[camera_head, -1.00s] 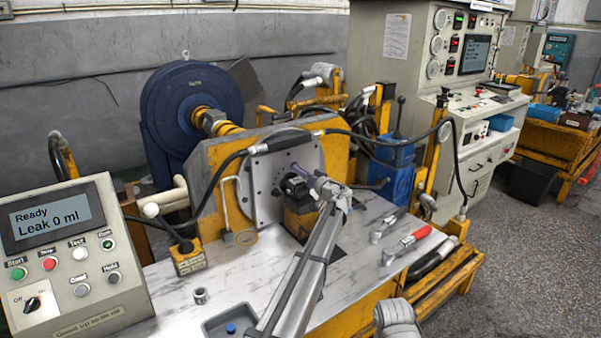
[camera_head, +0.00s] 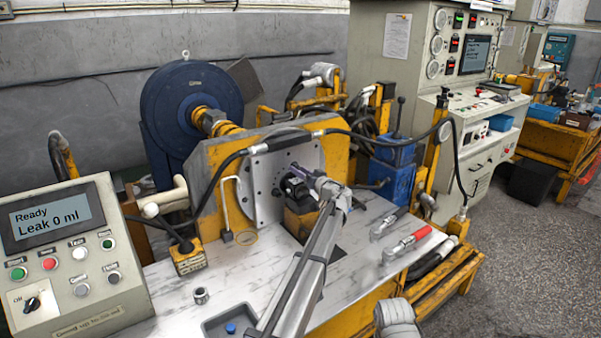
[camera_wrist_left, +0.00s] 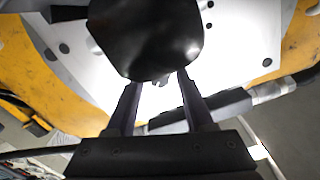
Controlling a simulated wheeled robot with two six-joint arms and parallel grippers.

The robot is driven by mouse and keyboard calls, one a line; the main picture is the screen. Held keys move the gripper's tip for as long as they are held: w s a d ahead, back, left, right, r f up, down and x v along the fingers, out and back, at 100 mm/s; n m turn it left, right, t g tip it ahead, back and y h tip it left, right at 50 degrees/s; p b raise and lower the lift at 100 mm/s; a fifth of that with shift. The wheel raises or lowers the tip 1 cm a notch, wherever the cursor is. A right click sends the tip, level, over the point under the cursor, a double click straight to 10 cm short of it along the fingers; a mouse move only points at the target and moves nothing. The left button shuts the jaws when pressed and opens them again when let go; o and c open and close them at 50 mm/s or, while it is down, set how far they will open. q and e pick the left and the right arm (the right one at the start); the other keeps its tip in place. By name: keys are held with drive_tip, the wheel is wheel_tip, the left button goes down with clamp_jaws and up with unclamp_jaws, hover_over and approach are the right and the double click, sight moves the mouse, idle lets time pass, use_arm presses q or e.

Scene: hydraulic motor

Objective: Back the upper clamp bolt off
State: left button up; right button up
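The dark motor (camera_head: 296,188) sits on the yellow block against the pale mounting plate (camera_head: 262,190). My left gripper (camera_head: 305,172) is at the motor's upper side. In the left wrist view, a black rounded body (camera_wrist_left: 148,35) fills the top middle and covers the fingertips. My left gripper's fingers (camera_wrist_left: 158,92) stand apart there, with a small grey piece (camera_wrist_left: 160,81) showing between them at the black body's edge; I cannot tell whether it is the upper clamp bolt. No bolt is clear in the head view.
A red-handled tool (camera_head: 408,244) and a dark-handled tool (camera_head: 388,223) lie on the bench at the right. A grey tray (camera_head: 218,325) and a small metal ring (camera_head: 201,296) are at the front. A black hose (camera_head: 222,170) arches over the plate. The control box (camera_head: 60,262) stands left.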

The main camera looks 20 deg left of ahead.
use_arm(q)
drive_tip(key=shift+s+d, duration=0.1)
drive_tip(key=v, duration=0.7)
drive_tip(key=shift+s+d, duration=0.2)
drive_tip(key=shift+d, duration=0.05)
